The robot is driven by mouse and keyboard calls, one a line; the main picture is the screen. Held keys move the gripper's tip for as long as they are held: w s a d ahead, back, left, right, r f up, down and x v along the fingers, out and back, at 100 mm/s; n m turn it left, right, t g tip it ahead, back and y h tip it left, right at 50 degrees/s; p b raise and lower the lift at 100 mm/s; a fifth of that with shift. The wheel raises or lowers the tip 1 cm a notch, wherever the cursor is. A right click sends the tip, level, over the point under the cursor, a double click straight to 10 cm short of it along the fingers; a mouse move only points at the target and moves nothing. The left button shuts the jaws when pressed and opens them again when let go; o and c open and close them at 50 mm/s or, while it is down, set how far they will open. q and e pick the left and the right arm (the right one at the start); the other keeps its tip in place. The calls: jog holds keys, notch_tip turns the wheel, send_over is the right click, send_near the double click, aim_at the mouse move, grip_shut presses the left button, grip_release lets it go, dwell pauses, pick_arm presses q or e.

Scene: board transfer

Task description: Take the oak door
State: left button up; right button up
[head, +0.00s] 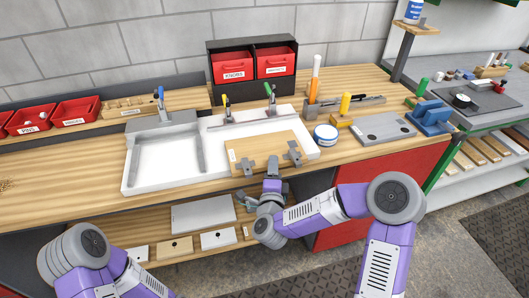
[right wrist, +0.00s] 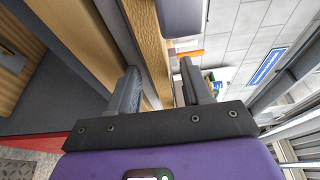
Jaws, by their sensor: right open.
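A light wooden board (head: 262,146), which looks like the oak door, lies flat on the bench, over the right part of the white tray. Two grey hinge-like fittings (head: 292,153) sit along its near side. My right gripper (head: 272,172) is at the bench's front edge, just in front of the board, with its jaws apart. In the right wrist view, the open fingers (right wrist: 160,85) stand either side of a wooden edge; I cannot tell whether it is the board or the bench. My left gripper is out of view; only my left arm shows at lower left.
The white tray (head: 143,165) has an empty left basin. Red bins (head: 76,111) stand behind left, and a dark rack (head: 209,62) behind the board. A white round tin (head: 326,135) and grey plate (head: 383,128) are right. Small panels (head: 176,249) lie on the shelf below.

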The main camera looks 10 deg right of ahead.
jog(key=shift+w+d, duration=0.1)
jog(key=shift+w, duration=0.2)
grip_shut()
jog(key=shift+r, duration=0.1)
notch_tip(320, 180, up, 16)
jog(key=p, duration=0.7)
